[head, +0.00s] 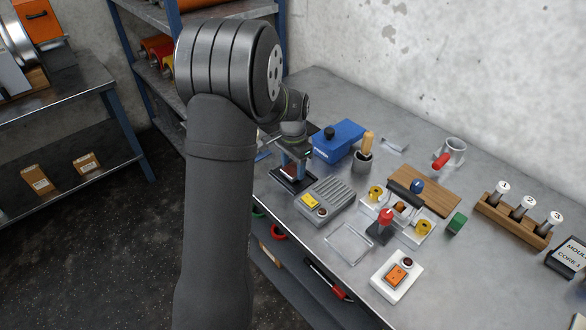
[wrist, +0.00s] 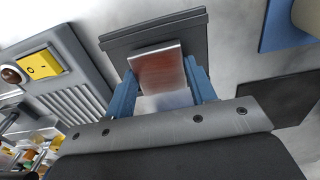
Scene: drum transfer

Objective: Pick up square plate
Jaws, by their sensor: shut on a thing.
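The square plate (wrist: 158,70) is a thin, reddish-brown metallic piece between the two blue fingers of my gripper (wrist: 163,88) in the wrist view. My gripper is shut on it. A dark grey square base (wrist: 125,45) lies beyond the plate in that view. In the head view my gripper (head: 292,160) is at the left part of the bench, and a reddish bit of the plate (head: 291,170) shows just above the dark base (head: 296,186). My arm and fingers hide part of the plate. I cannot tell whether the plate touches the base.
A grey ribbed box (head: 328,203) with a yellow switch stands close at the right. A blue box (head: 338,141) and a dark cup (head: 363,161) with a wooden handle stand behind. A clear square tray (head: 330,236) lies nearer the bench's front edge.

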